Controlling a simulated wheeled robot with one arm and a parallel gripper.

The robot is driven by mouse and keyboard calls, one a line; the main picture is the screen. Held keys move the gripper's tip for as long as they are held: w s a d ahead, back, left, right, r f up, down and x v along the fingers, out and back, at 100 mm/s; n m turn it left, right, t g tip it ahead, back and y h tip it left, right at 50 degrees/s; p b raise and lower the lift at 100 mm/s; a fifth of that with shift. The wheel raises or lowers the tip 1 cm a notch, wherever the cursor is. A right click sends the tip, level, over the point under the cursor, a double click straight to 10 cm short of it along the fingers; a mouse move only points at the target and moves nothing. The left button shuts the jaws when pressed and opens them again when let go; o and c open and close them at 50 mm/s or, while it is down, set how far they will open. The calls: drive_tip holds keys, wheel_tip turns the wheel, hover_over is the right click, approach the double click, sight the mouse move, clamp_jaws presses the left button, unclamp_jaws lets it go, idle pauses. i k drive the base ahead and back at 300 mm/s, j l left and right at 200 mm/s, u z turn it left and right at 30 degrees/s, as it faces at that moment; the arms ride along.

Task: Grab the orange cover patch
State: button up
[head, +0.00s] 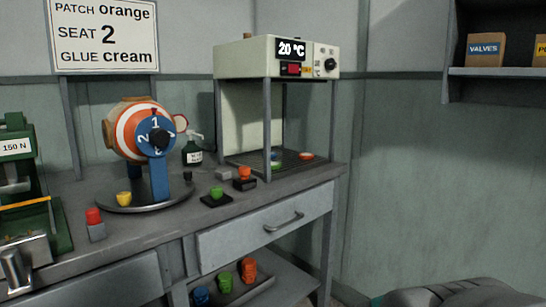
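Several orange pieces show in the head view, and I cannot tell for sure which is the cover patch. A small orange piece (244,172) sits on a dark block on the bench. An orange stack (249,271) stands on the low shelf tray, beside green (225,281) and blue (201,295) stacks. A sign (103,34) reads "PATCH orange, SEAT 2, GLUE cream". My gripper is not in view.
A striped ball (127,132) with a numbered blue dial stands on a round plate (112,204). The heater box (262,57) reads 20 °C. A green press (48,180) is at left. A drawer (260,228) is shut. A wall shelf (500,72) is at right.

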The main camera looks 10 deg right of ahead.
sight(305, 156)
drive_tip(key=u, duration=2.1)
drive_tip(key=z, duration=2.25)
drive_tip(key=i+l, duration=0.3)
drive_tip(key=i+l+u, duration=0.15)
drive_tip(key=i+l, duration=0.2)
drive_tip(key=l, duration=0.15)
drive_tip(key=i+l, duration=0.3)
drive_tip(key=l+u, duration=0.05)
drive_tip(key=l, duration=0.05)
